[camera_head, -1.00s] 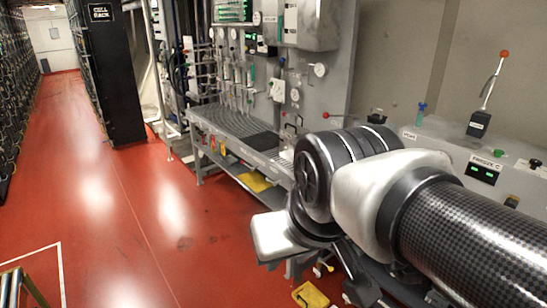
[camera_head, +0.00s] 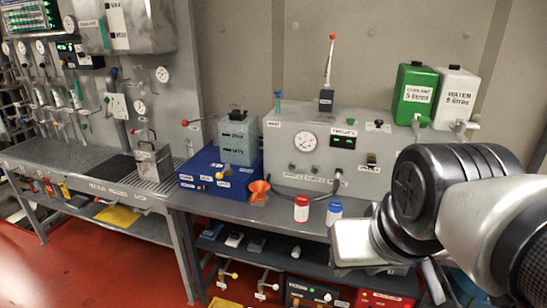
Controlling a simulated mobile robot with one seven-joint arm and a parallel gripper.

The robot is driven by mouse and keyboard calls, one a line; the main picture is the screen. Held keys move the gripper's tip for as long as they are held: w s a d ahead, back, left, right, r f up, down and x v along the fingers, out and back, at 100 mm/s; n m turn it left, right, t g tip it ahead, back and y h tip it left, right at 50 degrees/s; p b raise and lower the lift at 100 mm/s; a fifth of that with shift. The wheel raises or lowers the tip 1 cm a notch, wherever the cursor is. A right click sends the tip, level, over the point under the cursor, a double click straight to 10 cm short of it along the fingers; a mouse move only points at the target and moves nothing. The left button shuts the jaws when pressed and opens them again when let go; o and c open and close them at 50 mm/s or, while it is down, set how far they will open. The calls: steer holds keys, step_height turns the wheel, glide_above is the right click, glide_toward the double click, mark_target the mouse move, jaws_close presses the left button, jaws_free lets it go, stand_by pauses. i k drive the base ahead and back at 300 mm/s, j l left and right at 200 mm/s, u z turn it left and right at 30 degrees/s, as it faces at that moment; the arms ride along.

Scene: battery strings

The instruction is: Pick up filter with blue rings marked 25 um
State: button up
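A small white cylinder with blue bands (camera_head: 334,213) stands upright on the grey bench, just left of my arm's wrist. Its marking is too small to read, so I cannot confirm 25 um. A similar white cylinder with red bands (camera_head: 301,209) stands just left of it. My gripper (camera_head: 436,283) shows only in part at the lower right, below the wrist and apart from both cylinders. I cannot see its fingertips clearly or whether it is open.
An orange funnel (camera_head: 259,191) and a blue box (camera_head: 216,174) stand left of the cylinders. A grey control panel (camera_head: 285,146) is behind them. Green (camera_head: 413,93) and white (camera_head: 456,97) containers stand on top. A lower shelf (camera_head: 262,258) holds several items.

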mark_target(335, 207)
steer(key=z, duration=0.15)
steer(key=i+j+z, duration=0.25)
steer(key=i, duration=0.2)
steer(key=i+j+z, duration=0.25)
steer(key=i+j, duration=0.1)
steer(key=i, duration=0.1)
